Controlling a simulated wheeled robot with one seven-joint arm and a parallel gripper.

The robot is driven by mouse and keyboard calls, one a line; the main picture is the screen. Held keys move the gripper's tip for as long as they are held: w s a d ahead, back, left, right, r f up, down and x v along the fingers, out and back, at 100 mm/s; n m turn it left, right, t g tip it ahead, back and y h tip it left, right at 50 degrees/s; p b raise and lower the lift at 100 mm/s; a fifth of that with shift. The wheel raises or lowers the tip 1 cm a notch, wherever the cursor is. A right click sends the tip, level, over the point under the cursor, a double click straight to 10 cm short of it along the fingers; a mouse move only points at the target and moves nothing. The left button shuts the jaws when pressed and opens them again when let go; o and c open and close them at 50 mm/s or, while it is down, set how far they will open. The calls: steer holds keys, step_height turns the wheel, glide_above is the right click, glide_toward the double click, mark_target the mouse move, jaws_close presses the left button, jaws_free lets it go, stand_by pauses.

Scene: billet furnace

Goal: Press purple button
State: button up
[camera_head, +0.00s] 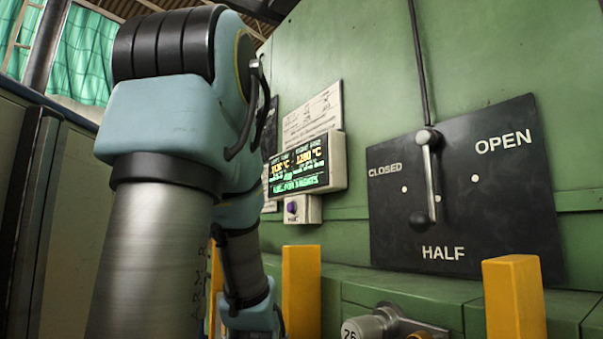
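A small purple button (291,207) sits on a light box (302,209) mounted on the green wall, just below a lit display. My arm stands in the left and middle of the view, between the camera and part of the wall, and its lower links reach down to the left of the button box. The end of my arm shows low in the picture, below the button and partly behind a yellow post. My gripper's fingers cannot be made out, so its opening is hidden. I see no contact with the button.
A display panel (305,163) hangs above the button. A lever (428,180) on a black CLOSED/HALF/OPEN plate (520,205) points down to HALF. Yellow posts (301,290) and (514,300) and a grey round fitting (365,328) stand in front of the green wall.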

jaws_close()
stand_by(0.3)
stand_by(1.0)
